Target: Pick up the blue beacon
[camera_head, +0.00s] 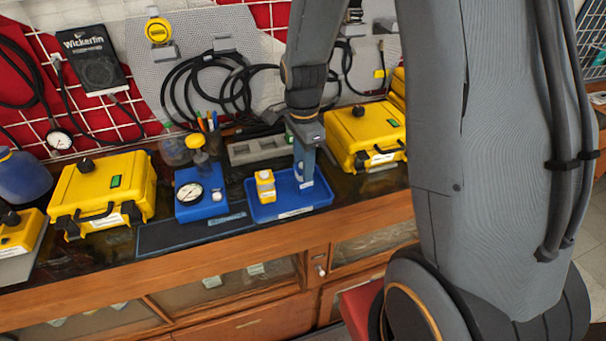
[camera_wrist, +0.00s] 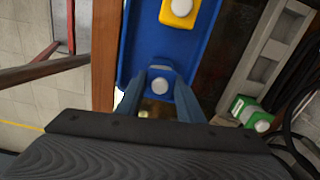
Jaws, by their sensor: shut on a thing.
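The blue beacon (camera_wrist: 161,71), a small blue block with a white round top, is between the fingers of my gripper (camera_wrist: 162,92) in the wrist view. The fingers are shut on it, one on each side. In the head view my gripper (camera_head: 304,178) points down into the right part of the blue tray (camera_head: 280,212), and its fingers mostly hide the beacon. I cannot tell whether the beacon touches the tray floor. A yellow beacon (camera_head: 265,187) with a white top stands in the tray to the left; it also shows in the wrist view (camera_wrist: 180,9).
A blue box with a gauge (camera_head: 200,197) stands left of the tray. Yellow cases stand at left (camera_head: 103,190) and right (camera_head: 365,135). A grey slotted block (camera_head: 258,149) lies behind the tray. In the wrist view a green object (camera_wrist: 249,112) lies to the right.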

